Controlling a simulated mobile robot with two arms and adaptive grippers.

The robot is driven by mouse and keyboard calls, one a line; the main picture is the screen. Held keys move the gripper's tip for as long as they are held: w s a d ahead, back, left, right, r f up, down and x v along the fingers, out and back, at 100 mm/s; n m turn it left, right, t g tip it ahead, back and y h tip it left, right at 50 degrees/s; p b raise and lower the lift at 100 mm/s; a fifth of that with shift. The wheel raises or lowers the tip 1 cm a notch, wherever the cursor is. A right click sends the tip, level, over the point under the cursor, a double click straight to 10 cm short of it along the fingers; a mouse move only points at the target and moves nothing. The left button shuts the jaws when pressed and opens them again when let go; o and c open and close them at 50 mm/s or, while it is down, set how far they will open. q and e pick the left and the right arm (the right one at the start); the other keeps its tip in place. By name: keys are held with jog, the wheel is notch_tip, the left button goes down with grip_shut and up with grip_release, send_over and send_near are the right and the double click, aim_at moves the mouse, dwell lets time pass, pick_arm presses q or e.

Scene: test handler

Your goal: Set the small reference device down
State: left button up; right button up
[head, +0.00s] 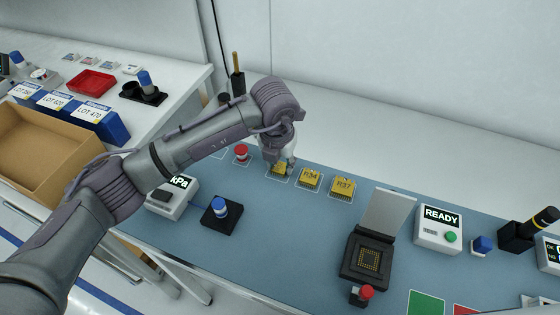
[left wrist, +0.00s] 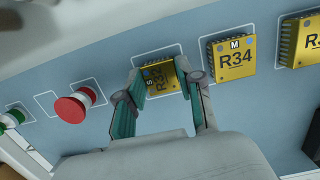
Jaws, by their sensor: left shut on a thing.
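The small reference device is a yellow block marked S and R32 (left wrist: 158,78). It shows partly in the head view (head: 277,170), half covered by my gripper. My left gripper (left wrist: 160,73) is shut on it, one teal finger on each side; in the head view the gripper (head: 285,163) points down at the back of the blue mat. The device is over a white outlined place (left wrist: 139,59), with its label turned sideways. I cannot tell whether its underside touches the mat. My right gripper is not in view.
Yellow devices R34 (head: 309,178) and R37 (head: 342,187) stand in outlines to the right. A red-topped plug (head: 241,152) is to the left. An open-lidded socket (head: 366,262) and a READY box (head: 438,230) stand further right. A blue-knobbed block (head: 221,213) is in front.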

aim_at(277, 172)
pick_arm(q)
jog(key=o, duration=1.1)
jog(key=shift+r+p, duration=0.15)
jog(key=shift+p, duration=0.15)
jog(key=r, duration=0.4)
jog(key=s+r+b, duration=0.1)
jog(key=r, duration=0.3)
jog(key=r+b, duration=0.1)
jog(key=r, duration=0.3)
jog(key=shift+s+a, duration=0.3)
jog(key=shift+s, duration=0.05)
jog(key=shift+f, duration=0.1)
